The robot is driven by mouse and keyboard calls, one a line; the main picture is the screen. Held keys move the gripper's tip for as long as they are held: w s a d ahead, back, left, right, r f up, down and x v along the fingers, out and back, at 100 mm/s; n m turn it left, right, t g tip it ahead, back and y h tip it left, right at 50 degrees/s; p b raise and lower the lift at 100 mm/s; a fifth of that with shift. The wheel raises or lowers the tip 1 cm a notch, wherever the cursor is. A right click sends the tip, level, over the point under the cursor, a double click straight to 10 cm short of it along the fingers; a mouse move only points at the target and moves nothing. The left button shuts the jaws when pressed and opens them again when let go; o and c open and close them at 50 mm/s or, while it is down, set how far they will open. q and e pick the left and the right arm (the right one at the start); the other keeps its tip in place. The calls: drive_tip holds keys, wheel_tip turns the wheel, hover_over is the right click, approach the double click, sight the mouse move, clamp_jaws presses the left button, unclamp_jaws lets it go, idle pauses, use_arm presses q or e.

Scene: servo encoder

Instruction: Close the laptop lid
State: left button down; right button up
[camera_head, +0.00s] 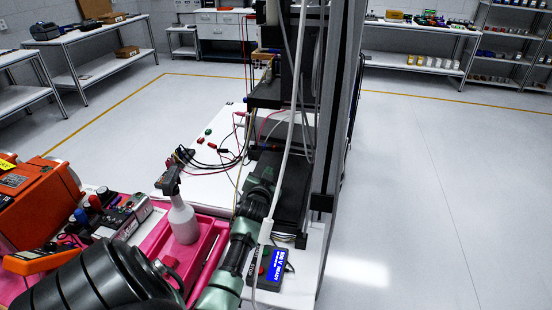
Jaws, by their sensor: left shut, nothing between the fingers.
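A dark, flat panel (293,190) stands on the white bench just right of my left gripper; it looks like part of the laptop. I cannot make out a clear screen, keyboard or hinge, so the lid's angle cannot be told. My left gripper (266,163) is at the end of the grey-green arm that rises from the bottom of the view. It is shut and holds nothing. It overlaps the dark panel's left edge in the picture; whether they touch cannot be told. My right gripper is not in view.
A pink tray (219,222) holds a spray bottle (183,222). A small device with a blue display (277,265) is at the bench's front. Cables and connectors (215,150) lie behind. A tall metal post (335,110) rises right of the panel. The floor (440,200) at right is clear.

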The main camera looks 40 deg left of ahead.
sight(276, 181)
use_arm(q)
drive_tip(key=f, duration=0.1)
drive_tip(key=a+f+n, duration=0.1)
drive_tip(key=s+f+n+h, duration=0.1)
drive_tip(key=shift+a+f+t+b, duration=0.2)
drive_tip(key=shift+f+t+b, duration=0.1)
drive_tip(key=shift+b, duration=0.1)
drive_tip(key=shift+a+f+b, duration=0.1)
drive_tip(key=shift+f+b, duration=0.2)
drive_tip(key=shift+f, duration=0.5)
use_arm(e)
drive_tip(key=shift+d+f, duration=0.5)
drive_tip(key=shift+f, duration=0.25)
use_arm(q)
drive_tip(key=shift+s+f, duration=0.1)
